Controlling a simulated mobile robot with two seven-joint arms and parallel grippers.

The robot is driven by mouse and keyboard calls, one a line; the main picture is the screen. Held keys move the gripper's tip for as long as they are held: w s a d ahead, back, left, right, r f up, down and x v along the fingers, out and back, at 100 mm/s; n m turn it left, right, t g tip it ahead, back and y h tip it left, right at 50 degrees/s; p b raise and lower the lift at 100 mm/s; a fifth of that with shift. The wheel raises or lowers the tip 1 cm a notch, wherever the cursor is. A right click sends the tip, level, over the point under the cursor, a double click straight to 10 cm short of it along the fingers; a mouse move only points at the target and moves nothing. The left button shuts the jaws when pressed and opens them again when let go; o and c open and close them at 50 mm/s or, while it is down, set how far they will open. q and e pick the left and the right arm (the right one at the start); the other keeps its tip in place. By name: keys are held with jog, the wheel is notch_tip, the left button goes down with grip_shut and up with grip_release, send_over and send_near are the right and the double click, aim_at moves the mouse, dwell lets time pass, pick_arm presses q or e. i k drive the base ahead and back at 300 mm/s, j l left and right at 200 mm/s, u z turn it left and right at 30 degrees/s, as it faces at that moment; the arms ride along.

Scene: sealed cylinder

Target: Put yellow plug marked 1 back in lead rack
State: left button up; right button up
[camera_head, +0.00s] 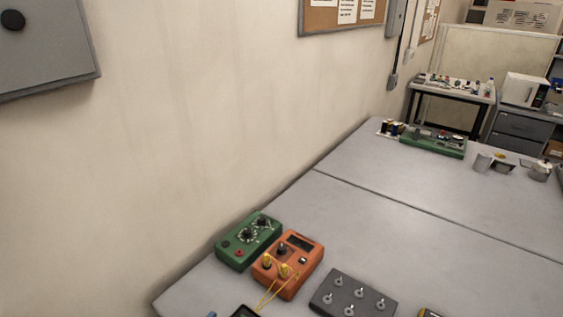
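Two yellow plugs stand upright on the orange box (290,262) on the table; one is the left yellow plug (266,259) and the other the right yellow plug (285,270). I cannot read any number on them. Thin yellow leads (277,290) run from this box toward the lower edge. A dark grey block with several metal posts (353,296) lies to the right; I cannot tell whether it is the lead rack. Neither of my grippers shows in the head view.
A green box with knobs (249,240) stands beside the orange box, near the wall. A dark item (243,312) and a yellow-black item (430,313) are cut off at the lower edge. A long green device (433,143) and metal pots (541,169) stand far back. The table's middle (400,225) is clear.

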aim_at(266, 259)
jog(key=k+j, duration=0.25)
jog(key=k, duration=0.2)
jog(key=k+j, duration=0.3)
jog(key=k, duration=0.2)
